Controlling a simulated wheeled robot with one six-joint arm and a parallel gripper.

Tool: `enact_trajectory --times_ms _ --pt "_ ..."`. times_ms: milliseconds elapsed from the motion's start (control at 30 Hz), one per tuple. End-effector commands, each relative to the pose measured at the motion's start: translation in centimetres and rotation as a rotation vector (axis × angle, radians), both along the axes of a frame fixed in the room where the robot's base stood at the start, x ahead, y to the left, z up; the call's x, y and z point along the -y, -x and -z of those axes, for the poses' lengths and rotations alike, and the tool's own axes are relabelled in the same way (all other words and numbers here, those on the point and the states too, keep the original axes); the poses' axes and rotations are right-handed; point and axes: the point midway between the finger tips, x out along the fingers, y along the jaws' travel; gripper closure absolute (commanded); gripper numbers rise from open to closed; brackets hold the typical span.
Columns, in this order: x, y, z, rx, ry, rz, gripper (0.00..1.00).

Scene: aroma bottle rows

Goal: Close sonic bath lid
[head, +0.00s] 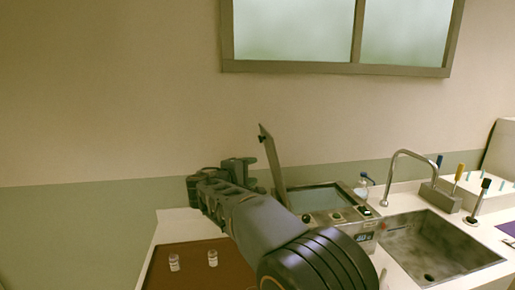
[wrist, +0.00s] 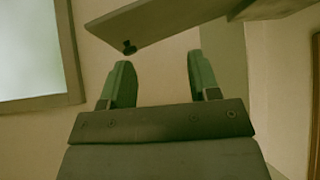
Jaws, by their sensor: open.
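The sonic bath (head: 330,201) stands on the counter left of the sink, its basin uncovered. Its lid (head: 272,160) stands up steeply at the bath's left side, leaning a little to the left, with a small dark knob near its top. My gripper (head: 240,165) is just left of the lid in the head view. In the wrist view my gripper (wrist: 158,82) is open, with nothing between its two green fingers. The lid (wrist: 170,20) crosses the top of that view beyond the fingertips, with its dark knob (wrist: 129,47) near the left finger. I see no contact.
A brown tray (head: 195,258) with two small white-labelled bottles (head: 212,258) lies at the lower left. A sink (head: 430,243) with a tall faucet (head: 402,155) is right of the bath. A tool holder (head: 441,196) stands behind the sink. A small clear bottle (head: 362,188) stands behind the bath.

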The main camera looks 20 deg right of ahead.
Motion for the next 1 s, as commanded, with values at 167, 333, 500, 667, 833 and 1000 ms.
enact_trajectory --times_ms 167,333,500,667,833,1000 --pt "-2.2 -3.5 -1.2 0.055 0.187 -0.04 0.44" --pt "-3.0 -4.9 -2.1 0.085 0.27 -0.055 0.44" --pt "-1.7 -6.2 -2.8 0.091 0.289 -0.057 0.44" --pt "0.8 -7.9 -3.5 0.091 0.289 -0.055 0.44" --pt "3.5 -9.7 -4.0 0.09 0.287 -0.056 0.44" --pt "5.6 -11.2 -4.5 0.09 0.287 -0.058 0.44"
